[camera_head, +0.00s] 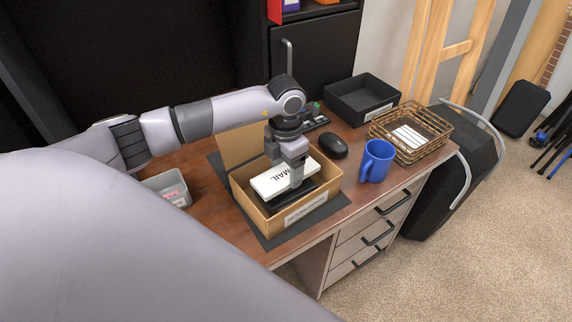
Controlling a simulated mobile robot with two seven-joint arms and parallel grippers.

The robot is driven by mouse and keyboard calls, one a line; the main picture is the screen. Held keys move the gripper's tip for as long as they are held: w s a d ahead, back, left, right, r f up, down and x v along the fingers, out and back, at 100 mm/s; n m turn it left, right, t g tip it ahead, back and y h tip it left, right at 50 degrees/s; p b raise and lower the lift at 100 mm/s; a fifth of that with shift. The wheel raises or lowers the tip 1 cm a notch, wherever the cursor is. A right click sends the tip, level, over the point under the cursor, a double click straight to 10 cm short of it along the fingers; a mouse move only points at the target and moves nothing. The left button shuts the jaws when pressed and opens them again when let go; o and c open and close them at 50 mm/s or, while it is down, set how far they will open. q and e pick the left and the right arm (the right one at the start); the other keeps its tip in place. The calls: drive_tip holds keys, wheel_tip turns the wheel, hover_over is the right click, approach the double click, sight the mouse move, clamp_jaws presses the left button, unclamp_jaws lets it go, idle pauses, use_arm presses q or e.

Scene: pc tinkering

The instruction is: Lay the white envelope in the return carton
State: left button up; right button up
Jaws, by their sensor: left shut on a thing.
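The white envelope (268,185), marked "MAIL", is in the mouth of the open cardboard return carton (268,223) on the desk. My left gripper (296,182) points down over the carton and is shut on the envelope near its right part. The fingers hide some of the envelope. A dark flat thing (305,195) lies in the carton below the envelope; I cannot tell whether the two touch. The carton's back flap (240,146) stands up, and a white label is on its front wall. My right gripper is not in view.
A blue mug (376,162) and black mouse (333,146) stand right of the carton. Behind them are a wire basket (440,131) with white papers and an empty black tray (362,112). A grey bin (168,186) sits at left. The desk's front edge is near the carton.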

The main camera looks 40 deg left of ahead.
use_arm(q)
drive_tip(key=o, duration=1.1)
drive_tip(key=shift+r+b, duration=0.3)
drive_tip(key=shift+r, duration=3.3)
drive_tip(key=shift+s+d+f, duration=0.1)
